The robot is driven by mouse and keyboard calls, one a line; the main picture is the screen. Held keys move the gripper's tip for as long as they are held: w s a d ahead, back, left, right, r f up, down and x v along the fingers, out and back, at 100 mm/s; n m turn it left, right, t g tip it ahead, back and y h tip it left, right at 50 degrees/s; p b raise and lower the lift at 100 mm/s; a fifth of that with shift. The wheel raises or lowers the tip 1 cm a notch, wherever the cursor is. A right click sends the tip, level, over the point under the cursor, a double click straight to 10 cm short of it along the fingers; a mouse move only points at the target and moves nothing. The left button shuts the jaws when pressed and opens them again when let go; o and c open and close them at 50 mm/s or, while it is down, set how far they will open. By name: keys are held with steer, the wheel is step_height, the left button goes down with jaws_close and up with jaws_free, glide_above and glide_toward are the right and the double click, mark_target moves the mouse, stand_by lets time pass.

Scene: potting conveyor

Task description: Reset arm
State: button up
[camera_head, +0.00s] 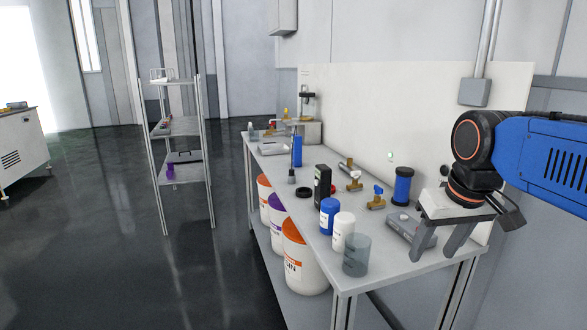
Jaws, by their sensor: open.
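My gripper (436,250) is at the right of the head view, at the end of the blue arm. Its two grey fingers point down and stand apart, with nothing seen between them that they hold. It is over the near right end of the grey workbench (318,242). A flat grey box (408,231) lies on the bench behind the fingers, partly hidden by them. I cannot tell whether the fingers touch it.
On the bench stand a grey translucent beaker (356,256), a white jar (343,232), a blue jar (329,217), a blue-black cylinder (402,186) and brass valves (376,199). Buckets (304,265) sit below. A shelf rack (182,126) stands left; dark floor between is clear.

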steer(key=s+f+m+t, duration=0.1)
steer(key=s+f, duration=1)
steer(key=f, duration=0.2)
steer(key=shift+d, duration=0.45)
steer(key=shift+w+f, duration=0.1)
steer(key=shift+c, duration=0.6)
